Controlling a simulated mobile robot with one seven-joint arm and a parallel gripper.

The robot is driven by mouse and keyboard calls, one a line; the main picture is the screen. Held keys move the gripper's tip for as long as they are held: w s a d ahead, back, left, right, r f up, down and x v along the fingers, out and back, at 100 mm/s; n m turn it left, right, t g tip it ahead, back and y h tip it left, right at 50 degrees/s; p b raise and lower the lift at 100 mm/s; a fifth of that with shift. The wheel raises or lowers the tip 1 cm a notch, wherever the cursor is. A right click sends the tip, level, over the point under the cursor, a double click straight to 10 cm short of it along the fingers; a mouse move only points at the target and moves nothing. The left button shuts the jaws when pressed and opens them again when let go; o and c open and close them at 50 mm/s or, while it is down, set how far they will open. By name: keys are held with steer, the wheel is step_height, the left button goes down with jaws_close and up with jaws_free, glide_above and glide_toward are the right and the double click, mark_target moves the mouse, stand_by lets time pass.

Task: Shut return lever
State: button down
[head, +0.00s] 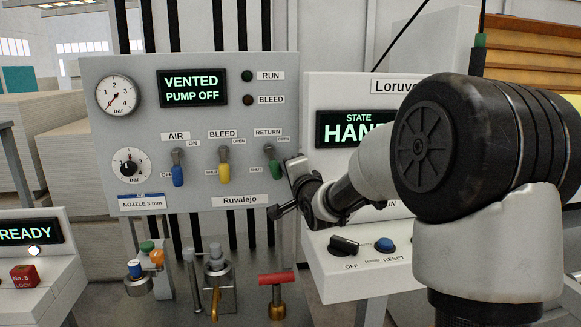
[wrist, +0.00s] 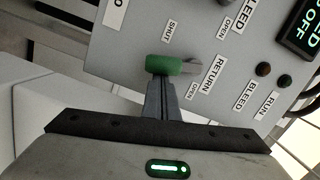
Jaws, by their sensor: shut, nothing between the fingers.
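The return lever (head: 276,167) has a green handle and hangs pointing down on the grey panel, below its RETURN label. The OPEN mark is at its upper right and the SHUT mark at its left. In the wrist view its green handle (wrist: 172,65) lies just beyond my gripper's fingertips (wrist: 161,82). The fingers are together with nothing between them. They are at the lever's right side as the head view has it, very close to or touching the handle; I cannot tell which.
The blue air lever (head: 178,168) and the yellow bleed lever (head: 224,167) stand to the left on the same panel. The display (head: 192,88) reads VENTED, PUMP OFF. A second cabinet (head: 330,270) with a knob and blue button is at the right, behind my arm.

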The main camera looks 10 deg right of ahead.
steer(key=shift+a+f+m+b, duration=0.5)
steer(key=shift+a+m, duration=0.15)
steer(key=shift+m, duration=0.35)
steer(key=shift+a, duration=0.1)
steer(key=shift+s, duration=0.15)
